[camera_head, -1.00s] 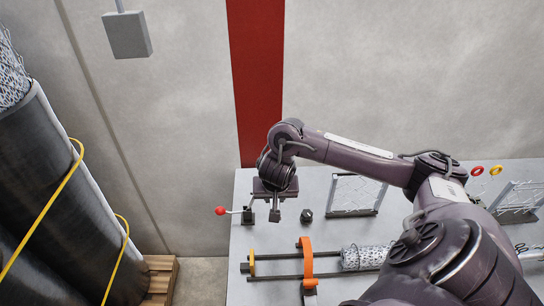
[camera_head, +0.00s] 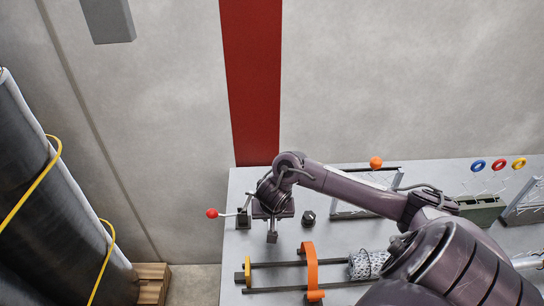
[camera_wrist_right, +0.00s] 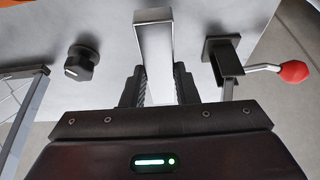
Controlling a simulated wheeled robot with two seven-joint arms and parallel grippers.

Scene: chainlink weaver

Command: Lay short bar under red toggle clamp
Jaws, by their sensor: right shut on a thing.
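The short bar (camera_wrist_right: 155,45), a pale grey rectangular piece, is held between the fingers of my right gripper (camera_wrist_right: 158,84) in the right wrist view. It points away from the palm over the grey tabletop. My left gripper is not in view.
A dark knob (camera_head: 308,217) stands right of the gripper. An orange hoop (camera_head: 311,268) with dark rods and a mesh roll (camera_head: 367,265) lies in front. A wire frame, an orange ball (camera_head: 376,162) and coloured rings (camera_head: 499,164) are at the back right.

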